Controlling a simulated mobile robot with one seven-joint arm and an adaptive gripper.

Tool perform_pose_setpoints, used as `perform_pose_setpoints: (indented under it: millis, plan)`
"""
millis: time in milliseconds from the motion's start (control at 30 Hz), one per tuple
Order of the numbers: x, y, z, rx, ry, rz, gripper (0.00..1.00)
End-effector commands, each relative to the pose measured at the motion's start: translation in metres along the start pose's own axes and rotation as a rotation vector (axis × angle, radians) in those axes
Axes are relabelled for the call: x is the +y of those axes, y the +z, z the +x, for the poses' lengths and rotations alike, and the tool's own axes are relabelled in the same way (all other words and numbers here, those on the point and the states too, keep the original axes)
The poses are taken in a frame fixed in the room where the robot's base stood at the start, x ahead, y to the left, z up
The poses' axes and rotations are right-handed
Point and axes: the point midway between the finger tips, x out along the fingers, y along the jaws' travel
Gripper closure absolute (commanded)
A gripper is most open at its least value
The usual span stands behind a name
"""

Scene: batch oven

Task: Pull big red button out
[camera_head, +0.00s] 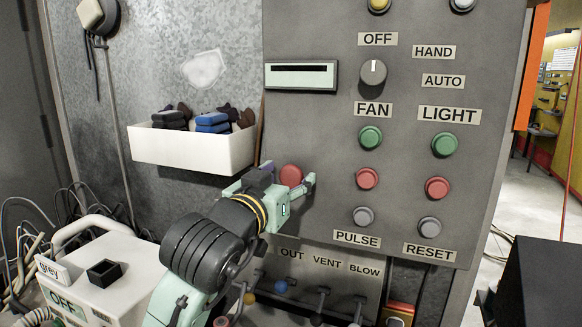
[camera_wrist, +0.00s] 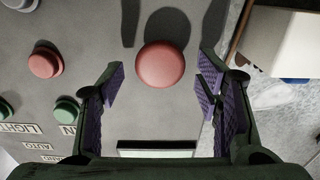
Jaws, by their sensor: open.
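The big red button (camera_head: 291,175) is a round red knob on the grey control panel (camera_head: 320,130), left of the smaller buttons. In the wrist view the big red button (camera_wrist: 161,64) sits ahead of and between my fingers, near the top middle. My gripper (camera_head: 288,186) is at the panel in front of the button, its fingers apart on either side. In the wrist view my gripper (camera_wrist: 160,88) is open, with purple pads left and right and clear gaps to the button. Whether the fingertips touch the panel cannot be told. The button's lower part is partly hidden in the head view.
Smaller red (camera_head: 367,178), green (camera_head: 370,136) and grey buttons are to the right. A slotted plate (camera_head: 301,75) is above. A white bin (camera_head: 190,146) with several dark and blue items hangs at left. Levers (camera_head: 322,299) are below. A white box (camera_head: 95,285) stands lower left.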

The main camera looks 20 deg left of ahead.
Motion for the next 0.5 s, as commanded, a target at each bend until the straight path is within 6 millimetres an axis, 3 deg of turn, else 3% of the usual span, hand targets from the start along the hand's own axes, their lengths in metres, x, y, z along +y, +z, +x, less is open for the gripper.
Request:
perform_pose_setpoints:
  millis: [200, 500]
  plan:
    - [0.000, -0.001, 0.020, 0.000, -0.001, 0.000, 0.42]
    - [0.000, 0.000, 0.023, 0.001, -0.001, 0.000, 0.42]
